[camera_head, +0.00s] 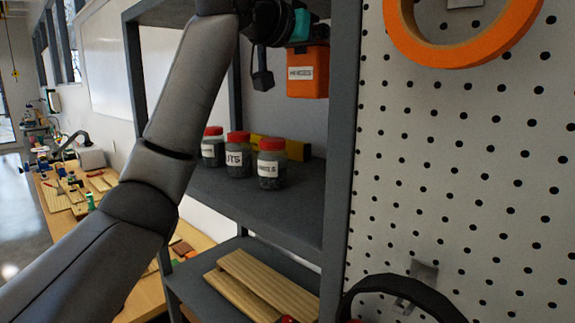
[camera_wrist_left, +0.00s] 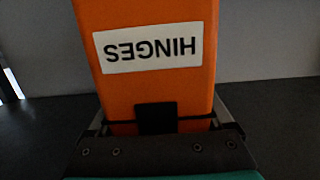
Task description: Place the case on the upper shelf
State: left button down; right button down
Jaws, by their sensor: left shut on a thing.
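An orange case (camera_head: 307,84) with a white HINGES label hangs upright below my left gripper (camera_head: 302,42) at the top of the head view. The left gripper is shut on it. In the left wrist view the case (camera_wrist_left: 160,78) fills the middle, its label upside down, with a finger of my gripper (camera_wrist_left: 158,118) along each side. The grey shelf unit (camera_head: 340,170) stands behind my left arm. The case is above the level of a shelf board (camera_head: 245,205) that bears jars, apart from it. My right gripper is not in view.
Red-lidded jars (camera_head: 271,165) stand on that board, with a yellow object (camera_head: 268,147) behind. Wooden planks (camera_head: 265,285) lie on the lower shelf. A pegboard (camera_head: 460,170) with an orange ring (camera_head: 470,52) is at right. A black curved band (camera_head: 410,287) shows below.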

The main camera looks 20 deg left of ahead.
aim_at(323, 85)
pick_arm(q)
jog(key=f, duration=0.6)
jog(key=shift+s+a+f, duration=0.15)
jog(key=shift+s+f, duration=0.1)
jog(key=shift+f+b, duration=0.35)
jog(key=shift+f, duration=6.1)
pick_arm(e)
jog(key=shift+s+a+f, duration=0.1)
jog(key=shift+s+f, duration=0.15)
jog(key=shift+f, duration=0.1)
pick_arm(q)
jog(key=shift+f, duration=0.15)
grip_release()
jog(key=shift+f, duration=0.1)
